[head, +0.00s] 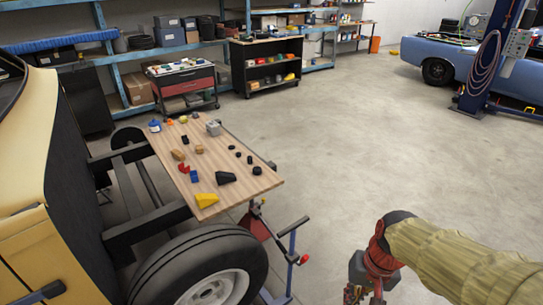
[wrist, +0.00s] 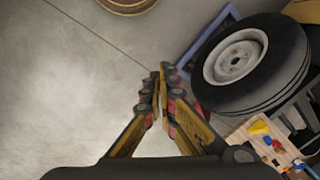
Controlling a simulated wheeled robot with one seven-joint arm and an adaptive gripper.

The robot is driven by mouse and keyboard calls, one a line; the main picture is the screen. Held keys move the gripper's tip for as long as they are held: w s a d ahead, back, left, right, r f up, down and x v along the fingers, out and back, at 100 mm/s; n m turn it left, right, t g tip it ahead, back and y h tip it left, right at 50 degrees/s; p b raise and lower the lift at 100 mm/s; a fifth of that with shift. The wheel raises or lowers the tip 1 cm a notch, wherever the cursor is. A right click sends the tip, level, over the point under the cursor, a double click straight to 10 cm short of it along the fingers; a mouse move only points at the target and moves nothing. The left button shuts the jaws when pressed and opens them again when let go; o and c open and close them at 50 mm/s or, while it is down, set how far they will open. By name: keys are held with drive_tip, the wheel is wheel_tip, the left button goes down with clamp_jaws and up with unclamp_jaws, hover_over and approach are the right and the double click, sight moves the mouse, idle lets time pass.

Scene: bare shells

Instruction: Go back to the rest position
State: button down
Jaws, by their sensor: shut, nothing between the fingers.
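My gripper (head: 362,292) hangs at the lower right of the head view, at the end of my arm in a tan sleeve. It is over the open floor, to the right of the wooden board and apart from it. Its fingertips are cut off by the bottom edge there. In the wrist view my gripper (wrist: 163,85) points down at the concrete floor, with its fingers together and nothing between them.
A wooden board (head: 234,176) with several small objects rests by the yellow vehicle (head: 45,225) and its wheel (head: 205,275). A red jack stand (head: 255,222) stands beneath. Shelves line the back wall; a blue car (head: 480,65) is at the far right. The middle floor is clear.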

drive_tip(key=s+r+n+t+h, duration=0.1)
drive_tip(key=s+r+t, duration=0.4)
drive_tip(key=r, duration=0.7)
drive_tip(key=shift+s+r+n, duration=0.3)
drive_tip(key=shift+r+n, duration=0.1)
drive_tip(key=shift+n, duration=0.3)
